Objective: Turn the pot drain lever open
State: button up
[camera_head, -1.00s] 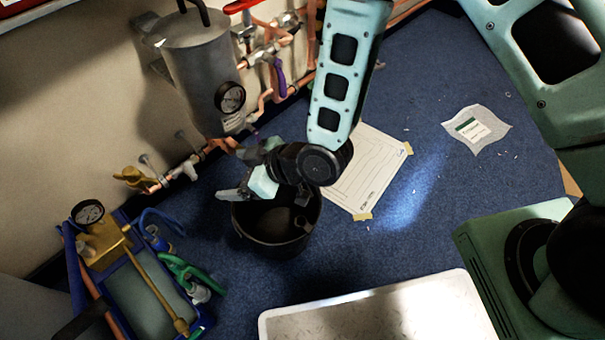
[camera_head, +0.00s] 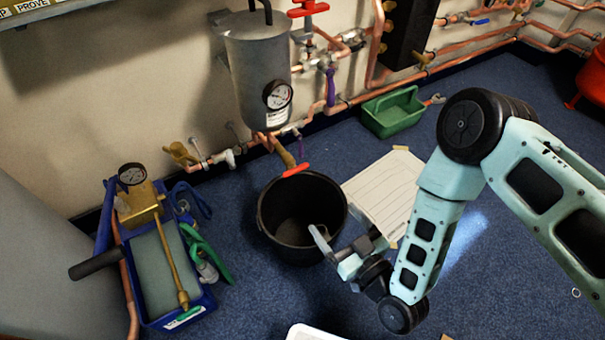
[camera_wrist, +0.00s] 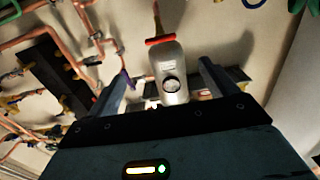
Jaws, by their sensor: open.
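The pot drain lever (camera_head: 295,169) is a short red handle on a brass drain pipe (camera_head: 284,154) below the grey pot (camera_head: 258,75). It lies crosswise to the pipe, above the rear rim of the black bucket (camera_head: 268,228). In the wrist view the scene is upside down; the red lever (camera_wrist: 160,40) shows above the pot (camera_wrist: 170,62), crosswise to the pipe. My gripper (camera_head: 343,236) is open and empty, at the bucket's right front side, apart from the lever. Its two fingers (camera_wrist: 160,82) frame the pot in the wrist view.
A pressure gauge (camera_head: 277,95) is on the pot; another red valve handle (camera_head: 308,8) is above right. A blue tool tray (camera_head: 160,265) stands left. A paper sheet (camera_head: 385,190) and green caddy (camera_head: 393,112) lie right. Copper pipes run along the wall.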

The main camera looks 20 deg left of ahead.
aim_at(298, 171)
jog(key=b+x, duration=0.2)
jog(key=x, duration=0.3)
jog(key=b+x, duration=0.1)
jog(key=x, duration=0.5)
jog(key=b+x, duration=0.2)
jog(key=x, duration=0.3)
jog(key=shift+w+a+r+b, duration=0.1)
jog(key=shift+r+b, duration=0.25)
jog(key=shift+r, duration=0.05)
jog(key=c, duration=1)
